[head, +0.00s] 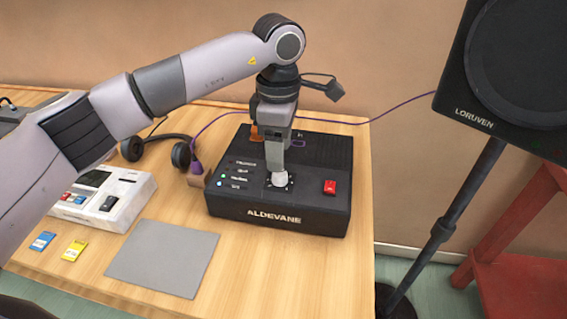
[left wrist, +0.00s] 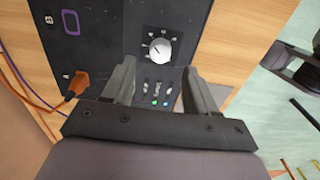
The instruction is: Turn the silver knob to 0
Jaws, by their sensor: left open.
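The silver knob (head: 279,179) stands on top of the black ALDEVANE box (head: 272,216), within a ring of small marks. In the left wrist view the knob (left wrist: 160,48) shows a dark pointer line on its face; the numbers around it are too small to read surely. My left gripper (head: 284,165) points down over the knob in the head view. In the left wrist view its two fingers (left wrist: 158,85) are apart, with nothing between them, and the knob lies beyond their tips. From the head view I cannot tell the exact gap. My right gripper is not in view.
A red switch (head: 330,187) and a row of indicator lights (head: 221,183) flank the knob. An orange plug (left wrist: 80,82) sits in the box. A grey mat (head: 163,257), headphones (head: 181,154) and a white device (head: 103,198) are left. A speaker (head: 515,62) stands right.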

